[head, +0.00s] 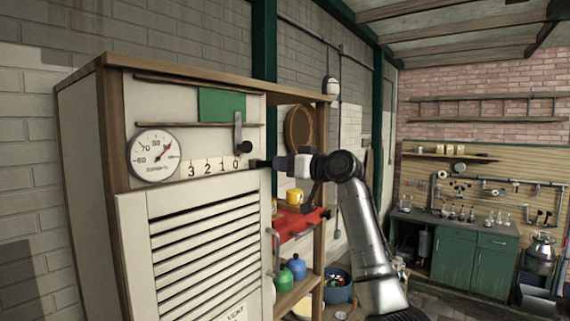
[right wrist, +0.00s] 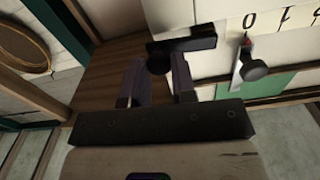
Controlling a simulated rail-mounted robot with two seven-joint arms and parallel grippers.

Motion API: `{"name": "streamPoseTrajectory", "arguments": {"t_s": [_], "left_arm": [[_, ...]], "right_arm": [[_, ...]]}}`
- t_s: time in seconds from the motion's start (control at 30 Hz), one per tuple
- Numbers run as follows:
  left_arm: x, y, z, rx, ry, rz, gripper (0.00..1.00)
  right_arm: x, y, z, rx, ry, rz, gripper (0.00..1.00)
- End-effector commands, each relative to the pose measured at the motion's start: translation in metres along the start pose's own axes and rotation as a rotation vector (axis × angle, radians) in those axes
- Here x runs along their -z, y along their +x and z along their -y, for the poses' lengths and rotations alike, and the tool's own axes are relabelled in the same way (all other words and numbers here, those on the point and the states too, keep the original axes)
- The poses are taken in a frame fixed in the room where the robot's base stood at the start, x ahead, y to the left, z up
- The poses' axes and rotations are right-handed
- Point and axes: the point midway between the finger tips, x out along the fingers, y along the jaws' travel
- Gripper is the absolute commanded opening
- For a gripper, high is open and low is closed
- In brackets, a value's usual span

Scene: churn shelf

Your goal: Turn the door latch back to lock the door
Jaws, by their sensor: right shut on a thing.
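The cabinet's louvred door (head: 205,250) looks flush with its frame in the head view. The door latch (head: 256,163) is a dark bar at the door's upper right corner, lying about level. In the right wrist view the latch bar (right wrist: 195,43) also shows, with its round black knob (right wrist: 158,62) between my fingers. My right gripper (head: 275,162) comes from the right and is shut on this knob; its two fingers (right wrist: 159,72) stand on either side of it. My left gripper is not in view.
A grey lever (head: 238,128) with a black knob sits just above the latch, close to my gripper; it also shows in the right wrist view (right wrist: 245,66). A dial (head: 154,156) and number strip (head: 212,166) are left of it.

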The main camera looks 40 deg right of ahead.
Motion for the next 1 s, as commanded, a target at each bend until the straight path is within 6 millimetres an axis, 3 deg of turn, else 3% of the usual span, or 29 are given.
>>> {"name": "streamPoseTrajectory", "arguments": {"t_s": [1.0], "left_arm": [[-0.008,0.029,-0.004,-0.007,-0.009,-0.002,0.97]], "right_arm": [[-0.042,0.000,0.017,0.001,0.929,-0.001,0.01]]}}
